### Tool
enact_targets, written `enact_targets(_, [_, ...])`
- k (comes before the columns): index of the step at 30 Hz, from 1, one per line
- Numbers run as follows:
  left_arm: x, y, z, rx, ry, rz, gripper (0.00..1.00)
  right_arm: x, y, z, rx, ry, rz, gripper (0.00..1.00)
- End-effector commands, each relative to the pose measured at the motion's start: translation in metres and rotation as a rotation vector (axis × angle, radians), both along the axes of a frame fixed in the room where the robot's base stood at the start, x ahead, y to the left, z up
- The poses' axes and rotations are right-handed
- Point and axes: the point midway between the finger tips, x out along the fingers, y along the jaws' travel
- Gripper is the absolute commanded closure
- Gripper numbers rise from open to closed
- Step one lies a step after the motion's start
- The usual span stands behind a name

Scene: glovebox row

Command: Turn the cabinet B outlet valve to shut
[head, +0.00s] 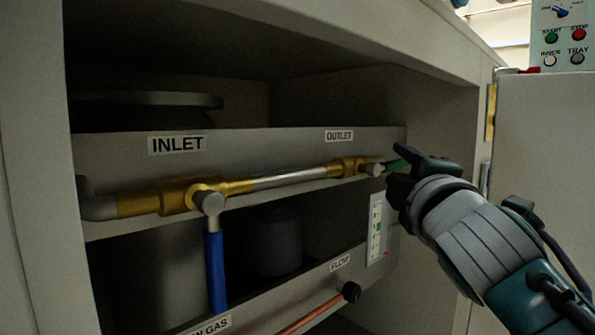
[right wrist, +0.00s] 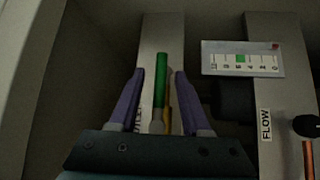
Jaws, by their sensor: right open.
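The outlet valve (head: 347,166) is a brass body on the pipe under the OUTLET label (head: 339,135), with a grey stem and a green handle (head: 394,165). The handle points right, roughly in line with the pipe. My right gripper (head: 405,166) is at the handle and hides its far end in the head view. In the right wrist view the green handle (right wrist: 161,85) stands between the two open purple fingers (right wrist: 158,88), with a gap on both sides. I cannot tell how deep the fingers reach past it. My left gripper is not in view.
The inlet valve's blue handle (head: 215,270) hangs down at the left. A small gauge panel (head: 377,228) and a black FLOW knob (head: 350,291) on a copper pipe sit below the outlet. The cabinet's right side wall is close to my right gripper.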

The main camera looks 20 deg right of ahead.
Motion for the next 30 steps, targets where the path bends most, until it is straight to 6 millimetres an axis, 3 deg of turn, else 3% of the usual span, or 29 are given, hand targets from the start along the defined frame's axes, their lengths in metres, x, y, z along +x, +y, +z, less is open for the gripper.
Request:
enact_targets(6, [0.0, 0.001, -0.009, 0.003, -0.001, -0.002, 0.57, 0.019, -0.008, 0.002, 0.001, 0.0, 0.0, 0.52])
enact_targets(15, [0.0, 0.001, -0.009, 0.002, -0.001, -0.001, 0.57, 0.021, -0.009, 0.003, 0.002, 0.0, 0.0, 0.52])
enact_targets(28, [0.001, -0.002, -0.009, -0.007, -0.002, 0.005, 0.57, 0.021, -0.009, 0.003, 0.002, 0.0, 0.0, 0.99])
enact_targets(30, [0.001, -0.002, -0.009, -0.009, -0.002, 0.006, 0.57, 0.021, -0.009, 0.003, 0.002, 0.0, 0.0, 1.0])
